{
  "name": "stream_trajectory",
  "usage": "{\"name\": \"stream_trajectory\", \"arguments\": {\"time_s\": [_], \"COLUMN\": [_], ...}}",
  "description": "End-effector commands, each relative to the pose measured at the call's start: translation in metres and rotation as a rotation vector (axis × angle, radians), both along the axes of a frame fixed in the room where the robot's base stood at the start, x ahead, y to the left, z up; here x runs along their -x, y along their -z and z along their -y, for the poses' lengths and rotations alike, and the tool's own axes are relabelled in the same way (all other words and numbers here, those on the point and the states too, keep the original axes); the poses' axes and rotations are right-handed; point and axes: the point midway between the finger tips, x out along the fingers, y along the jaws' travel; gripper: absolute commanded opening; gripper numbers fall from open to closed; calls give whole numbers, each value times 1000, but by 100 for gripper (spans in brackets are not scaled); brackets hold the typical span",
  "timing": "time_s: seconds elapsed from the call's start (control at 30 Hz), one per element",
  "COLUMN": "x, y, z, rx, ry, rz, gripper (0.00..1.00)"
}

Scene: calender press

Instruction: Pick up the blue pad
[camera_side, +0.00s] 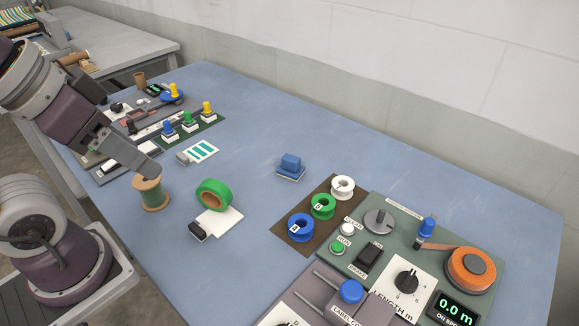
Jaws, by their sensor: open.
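A small blue block-shaped pad (291,162) sits on a thin pale base (291,176) near the middle of the blue table. It stands apart from other things, with clear table around it. My gripper (148,172) is at the left, just above or behind a tan spool (150,193), well to the left of the blue pad. It is open; the fingers are small and seen from the side, and I see nothing held between them. I cannot tell whether it touches the spool.
A green tape roll (213,193) lies between my gripper and the pad, beside a white card (222,220). A dark mat (290,236) holds white, green and blue rings. A control panel (400,225) fills the right front. Several stamps stand on a green mat (207,131) at back left.

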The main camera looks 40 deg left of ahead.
Motion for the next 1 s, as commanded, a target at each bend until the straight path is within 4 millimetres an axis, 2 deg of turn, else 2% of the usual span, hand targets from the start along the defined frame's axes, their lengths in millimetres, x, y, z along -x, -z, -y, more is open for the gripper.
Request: {"name": "stream_trajectory", "arguments": {"time_s": [0.3, 0.37, 0.47, 0.57, 0.6, 0.7, 0.8, 0.9, 1.0], "x": [0, -6, -44, -113, -142, -208, -259, -290, -299], "y": [0, 0, 3, 17, 27, 60, 106, 156, 198], "z": [0, 1, 7, 17, 20, 23, 18, 8, -2], "rx": [0, 4, 33, 81, 98, 122, 112, 66, 6], "ry": [0, 0, -6, -36, -56, -117, -183, -232, -247], "rz": [0, 4, 36, 105, 140, 233, 333, 438, 539], "gripper": [67, 67, 67, 67, 67, 67, 67, 67, 67]}}
